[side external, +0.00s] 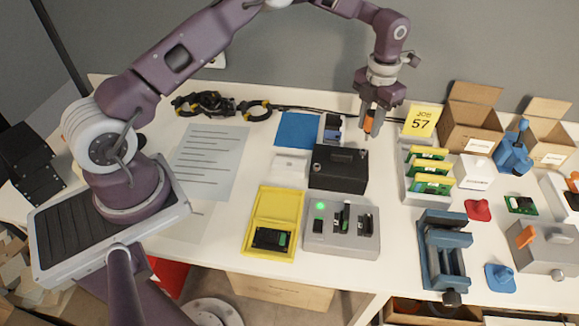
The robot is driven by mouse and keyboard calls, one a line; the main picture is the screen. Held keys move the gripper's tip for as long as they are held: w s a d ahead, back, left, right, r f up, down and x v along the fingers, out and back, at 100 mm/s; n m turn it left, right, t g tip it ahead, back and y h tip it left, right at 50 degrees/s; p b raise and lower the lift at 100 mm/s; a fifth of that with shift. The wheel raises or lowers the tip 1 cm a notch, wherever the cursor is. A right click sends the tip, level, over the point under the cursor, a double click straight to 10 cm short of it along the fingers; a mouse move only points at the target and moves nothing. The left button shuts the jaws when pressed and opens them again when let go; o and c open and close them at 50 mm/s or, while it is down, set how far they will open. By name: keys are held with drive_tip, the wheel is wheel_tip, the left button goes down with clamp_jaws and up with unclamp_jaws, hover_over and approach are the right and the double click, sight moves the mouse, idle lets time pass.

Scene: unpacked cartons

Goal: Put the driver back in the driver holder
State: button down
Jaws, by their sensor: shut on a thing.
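My gripper (369,132) points down over the back middle of the table, shut on the driver. The orange handle of the driver (368,125) shows between the fingers; the rest of it is hidden or too small to make out. The gripper is above and to the right of a black block (325,178) with a recess in its top, and apart from it. I cannot tell for sure which thing is the driver holder; this black block may be it.
A grey fixture (341,242), yellow tray (270,267) and blue vise (437,256) stand in front.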

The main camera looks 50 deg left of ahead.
drive_tip(key=s+a+n, duration=0.2)
drive_tip(key=n, duration=0.1)
drive_tip(key=s+a+f+n, duration=0.1)
drive_tip(key=s+a+n, duration=0.4)
drive_tip(key=n, duration=0.1)
drive_tip(key=shift+s+a+f+n, duration=0.25)
drive_tip(key=shift+s+f+n, duration=0.05)
drive_tip(key=shift+f+n, duration=0.1)
drive_tip(key=shift+s+a+f+n, duration=0.6)
drive_tip(key=shift+s+f+n, duration=0.25)
drive_tip(key=shift+s+n, duration=0.55)
drive_tip(key=shift+s+a+f+n, duration=0.55)
drive_tip(key=shift+s+f+n, duration=0.35)
drive_tip(key=shift+s+n, duration=0.5)
drive_tip(key=shift+s+a+f+n, duration=0.6)
drive_tip(key=shift+s+f+n, duration=0.25)
drive_tip(key=shift+s+n, duration=0.55)
drive_tip(key=shift+s+f, duration=0.1)
drive_tip(key=shift+f, duration=0.05)
drive_tip(key=shift+f, duration=1.75)
drive_tip(key=c, duration=1.1)
unclamp_jaws()
